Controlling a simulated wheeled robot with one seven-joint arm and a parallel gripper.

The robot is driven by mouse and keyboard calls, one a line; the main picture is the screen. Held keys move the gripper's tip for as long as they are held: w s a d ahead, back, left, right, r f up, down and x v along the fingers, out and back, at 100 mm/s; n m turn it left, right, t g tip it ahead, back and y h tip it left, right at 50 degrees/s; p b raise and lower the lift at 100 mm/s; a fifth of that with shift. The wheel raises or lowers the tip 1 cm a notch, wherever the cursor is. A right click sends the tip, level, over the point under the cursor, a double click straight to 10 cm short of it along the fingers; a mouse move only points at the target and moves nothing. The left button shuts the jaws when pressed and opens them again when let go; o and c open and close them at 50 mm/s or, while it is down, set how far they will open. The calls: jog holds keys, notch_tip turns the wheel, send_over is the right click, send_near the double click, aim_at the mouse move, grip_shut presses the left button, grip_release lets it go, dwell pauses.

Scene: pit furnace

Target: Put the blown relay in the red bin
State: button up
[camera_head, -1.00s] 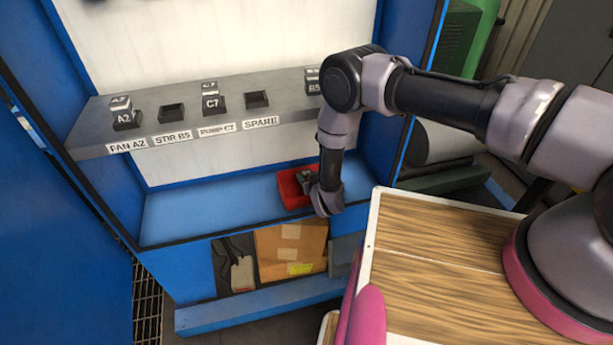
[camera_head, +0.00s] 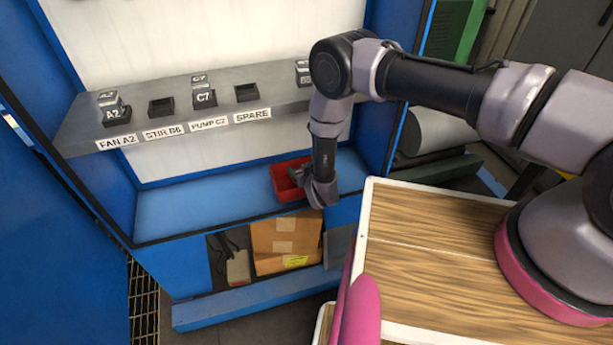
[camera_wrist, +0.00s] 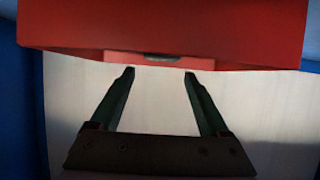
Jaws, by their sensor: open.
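The red bin (camera_head: 283,187) sits on the lower blue ledge of the cabinet. My gripper (camera_head: 298,175) is at the bin, overlapping its upper right part in the head view. In the wrist view my gripper (camera_wrist: 160,72) is open with nothing between its fingers. The red bin (camera_wrist: 160,28) fills the top there, just beyond the fingertips. A small grey piece (camera_wrist: 163,57) shows at the bin's lower edge; I cannot tell what it is. On the grey shelf stand a relay marked A2 (camera_head: 115,113) and a relay marked C7 (camera_head: 204,95). No relay is marked visibly as blown.
Another block (camera_head: 303,72) is partly hidden by my arm. A wooden-topped surface (camera_head: 425,245) is at the right. The ledge's left is clear.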

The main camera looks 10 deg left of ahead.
jog(key=v, duration=1.1)
jog(key=shift+d, duration=0.15)
jog(key=shift+s+f, duration=0.1)
jog(key=shift+s, duration=0.1)
